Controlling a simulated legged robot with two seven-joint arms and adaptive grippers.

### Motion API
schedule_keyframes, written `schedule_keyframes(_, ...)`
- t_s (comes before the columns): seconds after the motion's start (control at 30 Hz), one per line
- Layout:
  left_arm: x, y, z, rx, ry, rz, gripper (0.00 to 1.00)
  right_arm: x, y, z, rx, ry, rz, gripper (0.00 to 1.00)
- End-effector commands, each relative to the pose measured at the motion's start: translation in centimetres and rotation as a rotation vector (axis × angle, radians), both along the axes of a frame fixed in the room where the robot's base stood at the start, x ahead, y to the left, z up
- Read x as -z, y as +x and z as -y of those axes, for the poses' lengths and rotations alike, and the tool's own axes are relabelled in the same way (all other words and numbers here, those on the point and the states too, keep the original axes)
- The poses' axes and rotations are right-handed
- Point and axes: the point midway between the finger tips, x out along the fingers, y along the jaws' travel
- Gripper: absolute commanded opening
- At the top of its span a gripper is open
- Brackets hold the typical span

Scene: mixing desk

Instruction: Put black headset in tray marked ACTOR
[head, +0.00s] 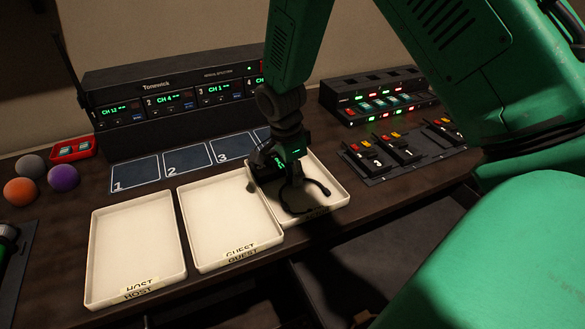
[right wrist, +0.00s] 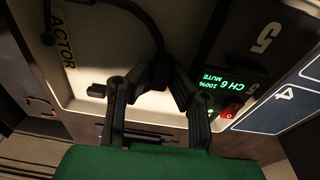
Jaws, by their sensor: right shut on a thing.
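The black headset (head: 322,187) is in my right gripper (head: 272,165), over or in the third tray (head: 341,196) from the left. Its thin boom extends to the right over the tray's white floor. In the right wrist view the headset (right wrist: 143,20) shows as a dark curved band running to the fingertips (right wrist: 158,78), which are shut on it. That view shows the label ACTOR on the tray (right wrist: 90,50). I cannot tell whether the headset touches the tray floor. My left gripper is out of view.
The HOST tray (head: 133,215) and GUEST tray (head: 222,208) lie empty to the left. Behind are a numbered mat (head: 185,160) and a receiver rack (head: 165,75). Fader consoles (head: 390,158) stand to the right. Several foam balls (head: 64,178) sit far left. A black unit (right wrist: 225,85) reads CH 6.

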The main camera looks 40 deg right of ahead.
Motion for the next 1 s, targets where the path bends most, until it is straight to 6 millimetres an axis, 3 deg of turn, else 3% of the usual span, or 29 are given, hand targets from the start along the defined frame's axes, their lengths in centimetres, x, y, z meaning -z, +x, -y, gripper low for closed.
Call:
schedule_keyframes(0.33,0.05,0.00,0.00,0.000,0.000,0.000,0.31,0.19,0.02,0.15,0.000,0.001,0.000,0.00)
schedule_keyframes(0.37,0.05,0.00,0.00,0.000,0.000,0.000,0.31,0.19,0.01,0.15,0.000,0.001,0.000,0.26)
schedule_keyframes(0.4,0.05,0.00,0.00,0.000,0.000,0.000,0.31,0.19,0.02,0.15,0.001,0.001,0.000,0.40)
schedule_keyframes(0.63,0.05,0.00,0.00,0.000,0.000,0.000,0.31,0.16,0.02,0.09,0.001,0.000,0.001,0.40)
schedule_keyframes(0.7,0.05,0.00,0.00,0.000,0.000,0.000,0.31,0.16,0.01,0.09,0.001,0.000,0.001,0.57)
schedule_keyframes(1.0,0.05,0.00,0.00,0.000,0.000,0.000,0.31,0.19,0.02,0.14,0.001,0.001,0.000,0.57)
